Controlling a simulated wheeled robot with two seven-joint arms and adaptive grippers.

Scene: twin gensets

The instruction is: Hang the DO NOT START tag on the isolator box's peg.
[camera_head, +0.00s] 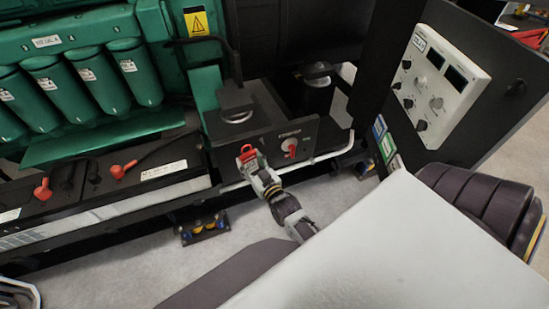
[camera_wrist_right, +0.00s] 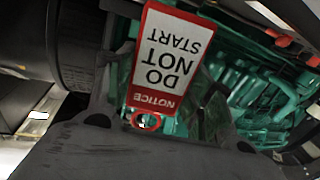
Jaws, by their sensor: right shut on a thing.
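The DO NOT START tag (camera_wrist_right: 165,62) is white with red ends and shows large in the right wrist view, its lettering upside down. A red ring (camera_wrist_right: 146,121) shows at its NOTICE end. In the head view the tag is a small red patch (camera_head: 249,153) at the tip of my right gripper (camera_head: 256,166). My right gripper is shut on the tag, just left of the dark grey isolator box (camera_head: 268,143) with its red switch (camera_head: 290,147). I cannot make out the peg. I cannot tell whether the tag touches the box.
A green engine (camera_head: 75,80) stands at the left, with batteries with red terminals (camera_head: 118,171) below it. A white rail (camera_head: 325,158) runs under the box. A control panel (camera_head: 438,85) with knobs stands at the right. Grey floor (camera_head: 345,195) is open in front.

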